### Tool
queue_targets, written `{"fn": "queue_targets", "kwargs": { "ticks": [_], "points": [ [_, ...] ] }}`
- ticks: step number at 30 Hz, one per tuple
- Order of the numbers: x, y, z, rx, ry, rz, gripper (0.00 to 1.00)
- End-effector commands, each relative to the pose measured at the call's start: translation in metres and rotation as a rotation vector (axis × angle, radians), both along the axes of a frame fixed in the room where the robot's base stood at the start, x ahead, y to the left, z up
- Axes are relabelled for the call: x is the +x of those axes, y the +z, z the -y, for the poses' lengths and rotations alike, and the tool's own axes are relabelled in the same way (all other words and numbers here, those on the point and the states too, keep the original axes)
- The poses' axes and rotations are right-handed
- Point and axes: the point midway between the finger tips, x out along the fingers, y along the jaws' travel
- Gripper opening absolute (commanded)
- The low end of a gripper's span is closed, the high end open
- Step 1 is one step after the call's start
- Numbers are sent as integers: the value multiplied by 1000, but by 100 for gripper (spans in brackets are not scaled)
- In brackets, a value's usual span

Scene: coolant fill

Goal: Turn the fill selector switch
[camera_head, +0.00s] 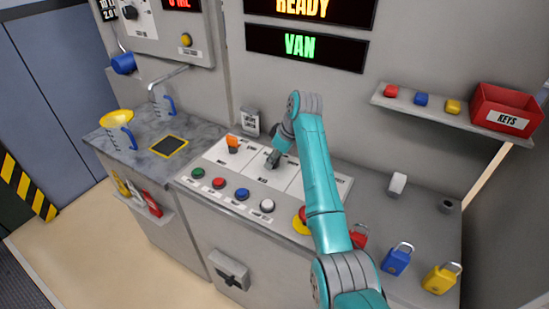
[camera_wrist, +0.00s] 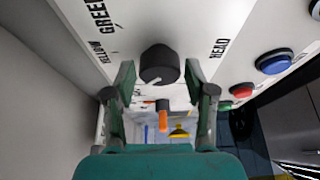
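My gripper (camera_wrist: 159,76) is open, with one finger on each side of the knob. Gaps show between fingers and knob, and no contact is visible.
An orange-handled switch (camera_head: 233,143) stands left of my gripper, with a row of green, red, blue and white buttons in front (camera_head: 242,194). A red and yellow stop button (camera_head: 301,219) and several padlocks (camera_head: 397,259) are beside my arm. The screen (camera_head: 304,46) reads VAN.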

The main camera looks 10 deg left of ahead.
Motion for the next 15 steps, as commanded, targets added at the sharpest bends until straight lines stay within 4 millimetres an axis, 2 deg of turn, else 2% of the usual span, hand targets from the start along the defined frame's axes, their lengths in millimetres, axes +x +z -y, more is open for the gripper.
{"fn": "queue_targets", "kwargs": {
  "ticks": [1, 4, 5, 15],
  "points": [
    [0, 0, 0, 0, 0, 0, 35],
    [0, 0, 0, 0, 0, 0, 10],
    [0, 0, 0, 0, 0, 0, 7],
    [0, 0, 0, 1, -46, 1, 7]
  ]
}}
